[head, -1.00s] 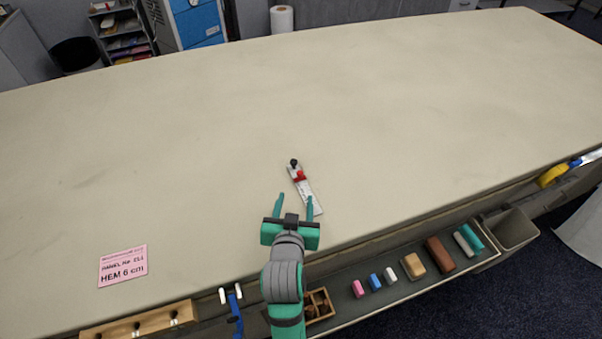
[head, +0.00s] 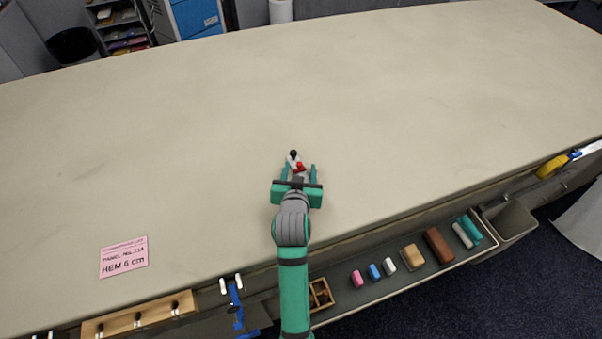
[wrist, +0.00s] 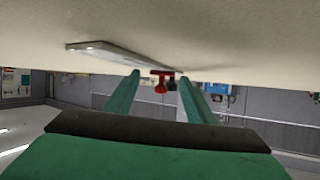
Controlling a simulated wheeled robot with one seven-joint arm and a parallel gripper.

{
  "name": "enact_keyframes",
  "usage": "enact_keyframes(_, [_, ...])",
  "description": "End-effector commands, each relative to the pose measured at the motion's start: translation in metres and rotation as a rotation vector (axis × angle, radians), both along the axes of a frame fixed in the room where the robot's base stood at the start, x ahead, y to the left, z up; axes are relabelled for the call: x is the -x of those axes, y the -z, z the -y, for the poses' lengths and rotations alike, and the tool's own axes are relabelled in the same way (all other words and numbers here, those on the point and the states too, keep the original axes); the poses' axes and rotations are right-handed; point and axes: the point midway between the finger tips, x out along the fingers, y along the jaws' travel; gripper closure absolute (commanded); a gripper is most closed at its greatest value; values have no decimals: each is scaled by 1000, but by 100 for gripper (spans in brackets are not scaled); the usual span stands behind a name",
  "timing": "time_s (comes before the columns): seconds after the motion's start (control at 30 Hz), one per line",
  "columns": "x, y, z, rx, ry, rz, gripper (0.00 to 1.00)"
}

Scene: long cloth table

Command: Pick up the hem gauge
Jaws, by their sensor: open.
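The hem gauge lies on the cloth table. In the head view its red slider (head: 299,167) and black knob (head: 293,154) show just past my fingertips, and my gripper hides much of its pale ruler. In the wrist view the ruler (wrist: 120,54) runs along the table surface, with the red slider (wrist: 161,81) between and beyond the fingertips. My gripper (head: 299,168) is open, one finger on each side of the gauge in the head view. It also shows in the wrist view (wrist: 160,76) with nothing clamped. I cannot tell whether the fingers touch the table.
A pink note (head: 124,257) reading "HEM 6 cm" lies at the left. A tray (head: 385,287) with several coloured blocks runs along the front edge, with a wooden peg rack (head: 140,315) at front left. The table beyond the gauge is clear.

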Motion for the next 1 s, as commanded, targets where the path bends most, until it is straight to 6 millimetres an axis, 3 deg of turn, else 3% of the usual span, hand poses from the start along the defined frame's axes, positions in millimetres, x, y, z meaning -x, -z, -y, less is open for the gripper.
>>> enact_keyframes(0.2, [0, 0, -1, 0, -1, 1, 52])
enact_keyframes(0.4, [0, 0, 1, 0, 1, 1, 96])
enact_keyframes(0.77, [-1, -2, -3, 0, -4, 2, 96])
enact_keyframes(1.0, [-1, -16, -3, 0, -4, 4, 96])
